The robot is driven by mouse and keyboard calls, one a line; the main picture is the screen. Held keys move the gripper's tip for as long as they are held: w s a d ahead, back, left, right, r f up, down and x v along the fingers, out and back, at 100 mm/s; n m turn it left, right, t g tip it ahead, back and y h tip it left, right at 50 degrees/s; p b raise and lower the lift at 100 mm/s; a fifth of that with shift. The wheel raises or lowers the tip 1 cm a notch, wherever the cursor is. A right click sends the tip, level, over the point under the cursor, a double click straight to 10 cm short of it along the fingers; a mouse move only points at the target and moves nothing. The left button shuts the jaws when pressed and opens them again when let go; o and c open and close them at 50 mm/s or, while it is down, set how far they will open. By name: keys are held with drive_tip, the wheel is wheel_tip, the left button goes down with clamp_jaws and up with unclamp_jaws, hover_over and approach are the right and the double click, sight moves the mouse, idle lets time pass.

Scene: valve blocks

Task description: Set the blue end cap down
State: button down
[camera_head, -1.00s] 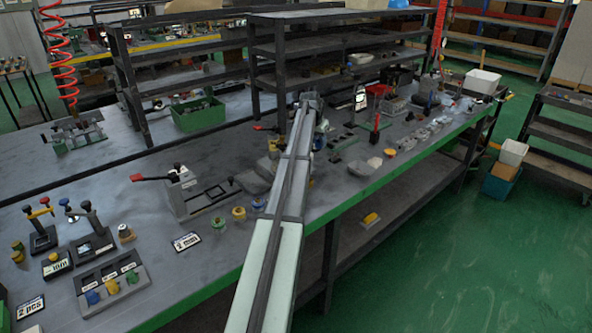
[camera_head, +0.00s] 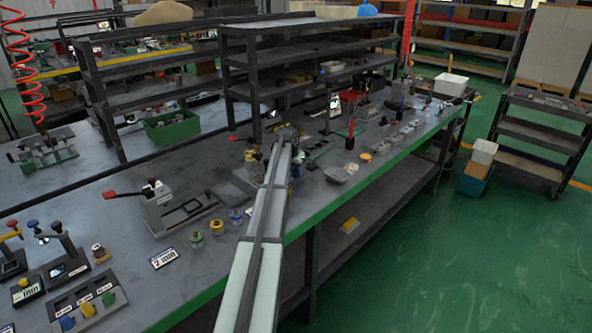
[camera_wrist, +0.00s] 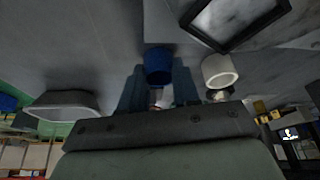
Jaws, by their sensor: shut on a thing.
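The blue end cap (camera_wrist: 159,66) is a short dark blue cylinder in the wrist view. It sits between the two fingers of my gripper (camera_wrist: 158,88), which is shut on it. The grey worktop lies beyond it; I cannot tell whether the cap touches it. In the head view my gripper (camera_head: 287,131) is small, over the middle of the workbench (camera_head: 125,215), and the held cap cannot be made out there.
A white round cap (camera_wrist: 219,71) stands just right of the held cap in the wrist view. A dark-framed plate (camera_wrist: 235,18) lies beyond it. A grey tray (camera_wrist: 64,106) is at left. In the head view, several small capped parts (camera_head: 236,216) stand left of my arm.

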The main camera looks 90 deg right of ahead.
drive_tip(key=c, duration=0.7)
unclamp_jaws()
drive_tip(key=shift+c, duration=0.2)
drive_tip(key=v, duration=1.2)
drive_tip(key=shift+w, duration=0.1)
